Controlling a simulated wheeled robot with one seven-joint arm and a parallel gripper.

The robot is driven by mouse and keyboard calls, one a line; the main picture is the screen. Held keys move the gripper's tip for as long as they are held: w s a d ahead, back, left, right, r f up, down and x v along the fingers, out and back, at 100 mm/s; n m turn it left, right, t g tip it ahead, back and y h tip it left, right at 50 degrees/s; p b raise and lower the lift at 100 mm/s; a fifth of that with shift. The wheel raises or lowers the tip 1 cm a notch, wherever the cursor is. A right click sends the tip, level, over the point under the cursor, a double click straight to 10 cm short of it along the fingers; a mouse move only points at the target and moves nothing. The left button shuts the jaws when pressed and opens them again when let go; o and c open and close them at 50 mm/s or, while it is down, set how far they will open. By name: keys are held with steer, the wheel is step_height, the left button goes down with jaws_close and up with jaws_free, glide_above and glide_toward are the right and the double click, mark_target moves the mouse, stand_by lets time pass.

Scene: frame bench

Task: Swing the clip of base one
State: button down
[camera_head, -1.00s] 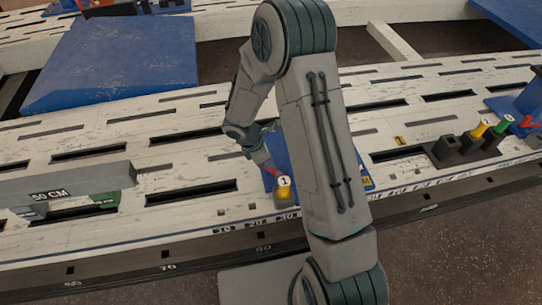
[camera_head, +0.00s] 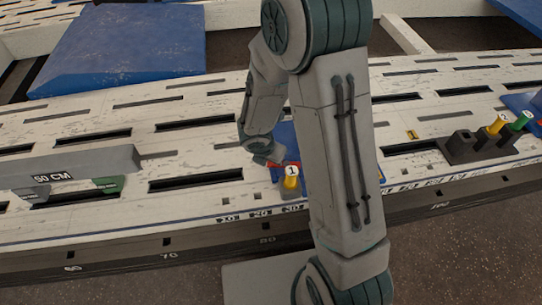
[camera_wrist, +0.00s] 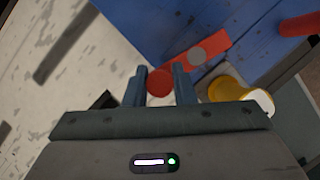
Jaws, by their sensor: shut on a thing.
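Base one is a blue base (camera_wrist: 245,30), with a yellow peg (camera_head: 291,182) marked 1 at its front. The peg also lies right of my fingers in the wrist view (camera_wrist: 230,90). The clip is a red bar (camera_wrist: 215,50) with a grey round pivot, lying over the blue face. Its round red knob (camera_wrist: 159,83) sits between my fingertips. My gripper (camera_wrist: 158,76) is shut on this knob. In the head view my arm hides most of the base, and the fingertips are too small to make out.
A grey bar marked 50 CM (camera_head: 75,168) lies on the slotted white bench (camera_head: 130,215) to the left. A dark block (camera_head: 468,148) with yellow and green pegs stands at the right. A large blue slab (camera_head: 125,50) lies behind.

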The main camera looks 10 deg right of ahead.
steer(key=c, duration=2.2)
jaws_free()
steer(key=shift+s+n, duration=0.1)
steer(key=shift+n, duration=0.2)
steer(key=c, duration=1.2)
jaws_free()
steer(key=p+v, duration=0.8)
steer(key=v, duration=0.6)
